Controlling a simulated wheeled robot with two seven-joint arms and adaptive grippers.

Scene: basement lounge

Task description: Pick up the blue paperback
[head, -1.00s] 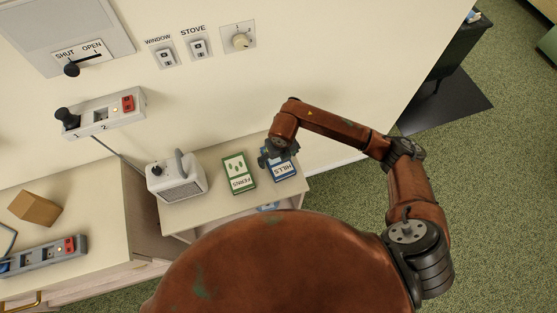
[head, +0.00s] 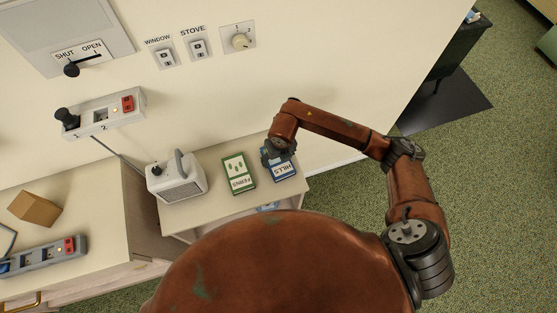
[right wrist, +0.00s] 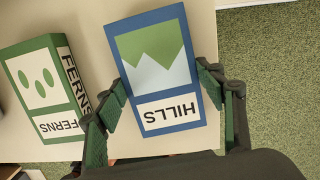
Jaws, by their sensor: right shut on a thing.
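The blue paperback (right wrist: 188,122), with a green and pale mountain picture and the word HILLS, lies on the low pale shelf top (head: 206,157). It also shows in the head view (head: 284,170), partly covered by my right gripper (head: 272,155). In the right wrist view my right gripper (right wrist: 165,95) has a finger pad along each long side of the blue paperback and is shut on it. The book appears to rest on the surface; I cannot tell any lift. My left gripper is not in view.
A green book (head: 239,173) marked FERNS lies just left of the blue paperback. A white heater-like box (head: 177,178) with a handle stands farther left. The wall with switches (head: 198,48) rises behind. Green carpet (head: 340,225) is open on the right.

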